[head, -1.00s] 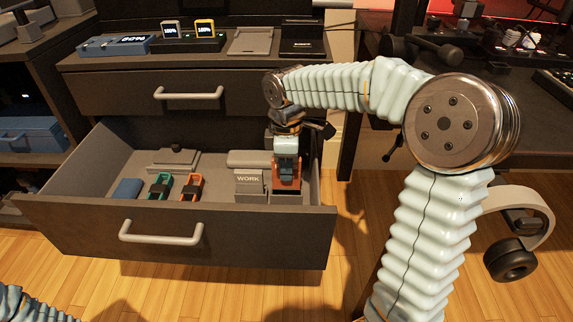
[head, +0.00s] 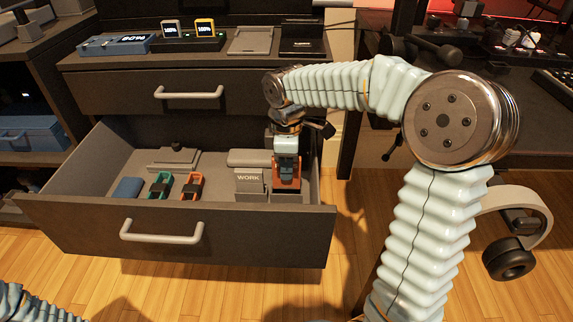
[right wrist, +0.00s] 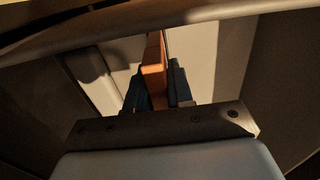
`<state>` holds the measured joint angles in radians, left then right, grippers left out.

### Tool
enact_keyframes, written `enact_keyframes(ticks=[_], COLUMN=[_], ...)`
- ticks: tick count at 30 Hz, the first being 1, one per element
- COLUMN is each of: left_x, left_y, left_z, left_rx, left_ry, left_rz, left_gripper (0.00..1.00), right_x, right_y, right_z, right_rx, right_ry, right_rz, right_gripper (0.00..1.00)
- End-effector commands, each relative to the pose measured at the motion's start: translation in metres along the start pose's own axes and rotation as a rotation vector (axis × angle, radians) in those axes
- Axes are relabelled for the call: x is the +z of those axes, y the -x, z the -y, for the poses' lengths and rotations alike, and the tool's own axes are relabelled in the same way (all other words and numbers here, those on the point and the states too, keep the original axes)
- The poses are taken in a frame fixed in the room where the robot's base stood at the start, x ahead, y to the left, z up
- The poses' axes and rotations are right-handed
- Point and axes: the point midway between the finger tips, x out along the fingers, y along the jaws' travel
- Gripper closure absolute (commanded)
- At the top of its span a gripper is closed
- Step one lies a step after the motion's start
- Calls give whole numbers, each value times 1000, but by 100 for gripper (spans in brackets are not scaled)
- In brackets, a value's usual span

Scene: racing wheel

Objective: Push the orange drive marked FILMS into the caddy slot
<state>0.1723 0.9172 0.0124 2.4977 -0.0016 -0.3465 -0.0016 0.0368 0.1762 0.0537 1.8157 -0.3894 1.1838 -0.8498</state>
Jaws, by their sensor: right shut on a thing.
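The orange drive (head: 276,172) is inside the open drawer, on its right side, mostly hidden behind my right gripper (head: 288,180). In the right wrist view the drive (right wrist: 153,72) stands as an upright orange slab between the two dark fingers of the gripper (right wrist: 155,85), which is shut on it. No marking on the drive can be read. A grey drive marked WORK (head: 249,180) stands in the caddy (head: 250,197) just left of the gripper. The orange drive is over or in the caddy's right part; its depth cannot be told. My left gripper is not in view.
The open drawer (head: 270,240) has walls around the gripper, with its right wall close. A blue item (head: 127,188), a green-banded item (head: 160,185) and an orange-banded item (head: 192,186) lie in its left half. Chargers (head: 192,40) stand on the cabinet top.

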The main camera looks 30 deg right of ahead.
Motion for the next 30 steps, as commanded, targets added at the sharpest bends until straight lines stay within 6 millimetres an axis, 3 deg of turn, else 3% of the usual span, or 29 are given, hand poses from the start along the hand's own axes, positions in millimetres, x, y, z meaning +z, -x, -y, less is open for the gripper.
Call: enact_keyframes(ticks=[30], left_x=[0], left_y=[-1], left_z=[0], left_rx=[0], left_ry=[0], left_rz=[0], left_gripper=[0], right_x=[0], right_y=[-9], right_z=[0], right_rx=[0], right_ry=[0], right_rz=[0], right_gripper=[100])
